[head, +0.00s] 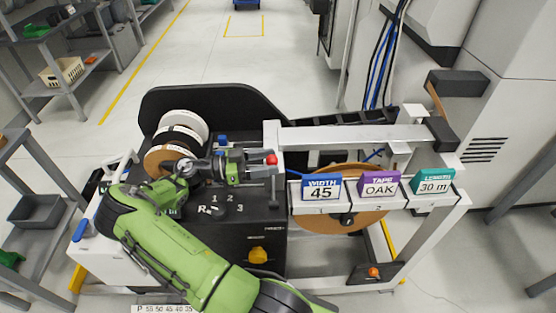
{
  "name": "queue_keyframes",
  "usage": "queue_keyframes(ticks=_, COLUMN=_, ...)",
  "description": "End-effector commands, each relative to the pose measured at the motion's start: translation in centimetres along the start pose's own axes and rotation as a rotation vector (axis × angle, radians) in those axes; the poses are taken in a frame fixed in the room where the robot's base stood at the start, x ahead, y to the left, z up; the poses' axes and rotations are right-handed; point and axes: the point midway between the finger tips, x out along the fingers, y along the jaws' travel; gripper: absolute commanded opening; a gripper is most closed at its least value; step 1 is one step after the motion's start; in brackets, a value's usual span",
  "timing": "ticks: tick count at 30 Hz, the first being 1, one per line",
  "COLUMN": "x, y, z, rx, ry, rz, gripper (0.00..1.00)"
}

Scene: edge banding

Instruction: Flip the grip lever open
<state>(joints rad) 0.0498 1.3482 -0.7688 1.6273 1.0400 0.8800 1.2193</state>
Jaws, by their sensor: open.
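A red knob (271,158), which looks like the end of the grip lever, shows at the left end of the pale horizontal beam (350,136). The rest of the lever is hard to make out. My gripper (262,167) reaches in from the left over the black machine top, with its fingers pointing right. The fingers are apart and the red knob is right at their tips. I cannot tell whether they touch it.
Tape rolls (181,135) stand behind my wrist on the left. A large tape roll (340,220) hangs below the beam, behind signs for width (321,187), tape (379,184) and length (433,181). Open floor lies behind.

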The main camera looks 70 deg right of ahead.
Motion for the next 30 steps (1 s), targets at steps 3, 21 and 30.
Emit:
queue_keyframes(ticks=3, x=2.2, y=0.1, z=0.1, rx=-0.003, ry=-0.002, rz=0.002, gripper=0.59)
queue_keyframes(ticks=21, x=3.6, y=0.0, z=0.1, rx=-0.004, ry=-0.003, rz=-0.002, gripper=0.26)
queue_keyframes(ticks=30, x=3.6, y=0.0, z=0.1, rx=-0.004, ry=-0.004, rz=-0.002, gripper=0.00)
